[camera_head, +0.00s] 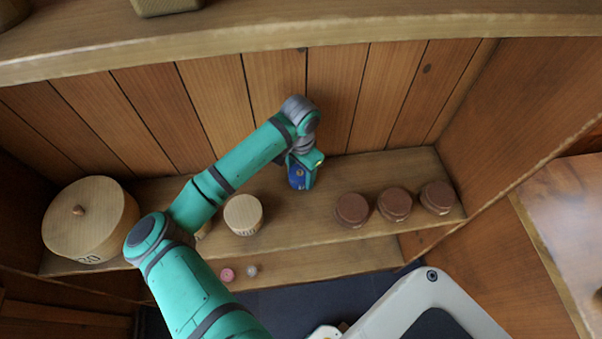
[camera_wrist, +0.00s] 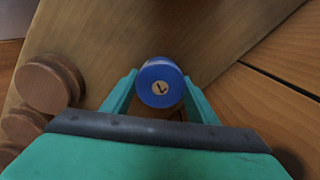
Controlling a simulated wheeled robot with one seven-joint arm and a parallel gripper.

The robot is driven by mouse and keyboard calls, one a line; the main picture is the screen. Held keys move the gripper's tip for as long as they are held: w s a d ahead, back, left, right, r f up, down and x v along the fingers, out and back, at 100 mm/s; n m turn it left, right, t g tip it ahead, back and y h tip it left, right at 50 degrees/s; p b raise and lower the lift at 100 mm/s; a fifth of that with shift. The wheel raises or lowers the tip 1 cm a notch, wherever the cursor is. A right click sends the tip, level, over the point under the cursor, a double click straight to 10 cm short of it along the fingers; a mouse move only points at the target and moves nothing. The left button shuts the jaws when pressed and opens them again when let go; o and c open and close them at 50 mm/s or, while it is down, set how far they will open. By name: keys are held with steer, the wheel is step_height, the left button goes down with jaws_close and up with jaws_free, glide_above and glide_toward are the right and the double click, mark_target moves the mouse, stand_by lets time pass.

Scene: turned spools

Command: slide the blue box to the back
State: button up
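The blue box (camera_wrist: 160,84) is a small round one with a pale disc marked 1 on its top. It stands on the wooden shelf (camera_head: 330,225). In the wrist view my gripper (camera_wrist: 161,76) has one finger on each side of it, and both fingertips appear to meet its sides. In the head view the blue box (camera_head: 297,181) shows partly, below my gripper (camera_head: 304,172), near the back of the shelf. The gripper hides part of it there.
Brown round boxes (camera_head: 352,209) stand to the right on the shelf. A pale round box (camera_head: 243,215) stands to the left, and a large lidded one (camera_head: 90,220) at the far left. A plank wall (camera_head: 340,90) closes the back. An upper shelf (camera_head: 300,35) hangs above.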

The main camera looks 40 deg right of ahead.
mark_target(300, 172)
steer(key=o, duration=0.5)
steer(key=shift+r, duration=0.1)
step_height(300, 172, up, 11)
steer(key=shift+f, duration=0.2)
stand_by(0.6)
